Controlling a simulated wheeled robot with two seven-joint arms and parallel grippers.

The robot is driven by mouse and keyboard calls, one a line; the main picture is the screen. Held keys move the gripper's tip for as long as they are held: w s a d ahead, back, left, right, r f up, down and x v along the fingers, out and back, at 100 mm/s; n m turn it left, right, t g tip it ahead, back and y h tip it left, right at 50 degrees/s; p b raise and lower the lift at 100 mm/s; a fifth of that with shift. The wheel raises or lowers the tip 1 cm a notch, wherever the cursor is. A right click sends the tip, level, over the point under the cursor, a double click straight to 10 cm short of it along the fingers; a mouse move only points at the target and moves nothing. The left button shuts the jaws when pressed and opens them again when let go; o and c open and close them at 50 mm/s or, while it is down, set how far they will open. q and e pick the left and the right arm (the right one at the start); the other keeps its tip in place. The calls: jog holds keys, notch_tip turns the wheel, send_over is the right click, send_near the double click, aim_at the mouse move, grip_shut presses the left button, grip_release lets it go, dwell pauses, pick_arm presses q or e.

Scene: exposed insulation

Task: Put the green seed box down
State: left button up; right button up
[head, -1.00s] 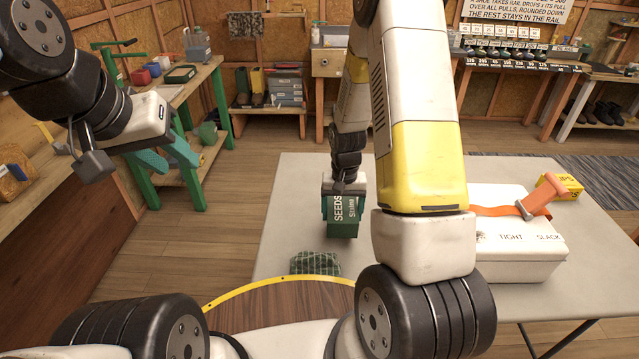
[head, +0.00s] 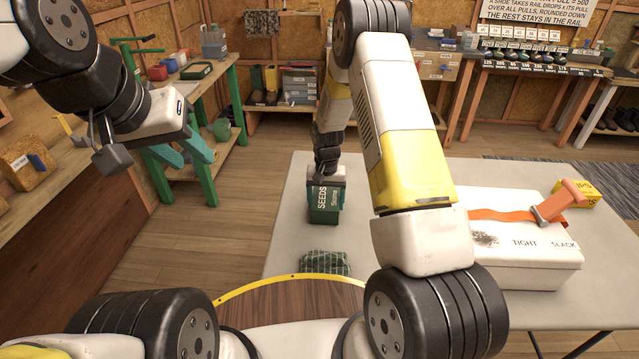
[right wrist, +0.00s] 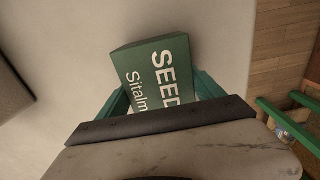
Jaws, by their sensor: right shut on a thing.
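The green seed box (head: 323,206), lettered SEEDS in white, is over the left part of the grey table (head: 290,240) in the head view. My right gripper (head: 325,184) reaches down from above and is shut on it. In the right wrist view the box (right wrist: 160,75) sits between the teal fingers (right wrist: 165,100), with pale table surface around it. I cannot tell whether its underside touches the table. My left gripper (head: 188,157) is at the upper left, its teal fingers apart and empty, away from the table.
A dark green checked cloth (head: 325,262) lies at the table's near edge. A white case (head: 520,250) with an orange strap stands on the right, a yellow box (head: 577,193) behind it.

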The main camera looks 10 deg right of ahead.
jog(key=shift+f, duration=0.1)
jog(key=o, duration=1.6)
